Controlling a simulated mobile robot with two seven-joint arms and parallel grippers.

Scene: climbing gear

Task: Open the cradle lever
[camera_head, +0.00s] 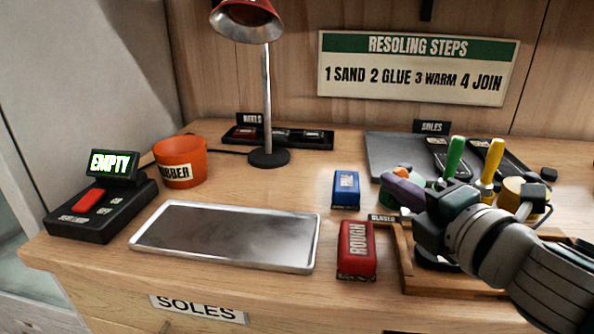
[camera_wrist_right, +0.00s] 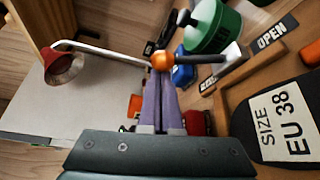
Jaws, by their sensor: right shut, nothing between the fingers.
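The cradle lever (camera_wrist_right: 205,59) has a dark rod and an orange knob in the right wrist view. The orange knob (camera_head: 403,172) also shows in the head view. The cradle (camera_head: 402,272) is a wooden frame, partly hidden behind my right arm. A dark sole marked SIZE EU 38 (camera_wrist_right: 290,120) lies in it. An OPEN label (camera_wrist_right: 270,36) is beside the lever, with a smaller label (camera_wrist_right: 207,88) nearer the knob. My right gripper (camera_wrist_right: 160,80) is shut and empty, its purple fingertips right at the knob; I cannot tell whether they touch. My left gripper is out of view.
A red ROUGH block (camera_head: 356,250) stands left of the cradle, with a blue block (camera_head: 346,189) behind it. A green-lidded pot (camera_wrist_right: 207,25) is close to the lever. A metal tray (camera_head: 225,237), orange cup (camera_head: 180,162) and lamp (camera_head: 267,100) stand further left.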

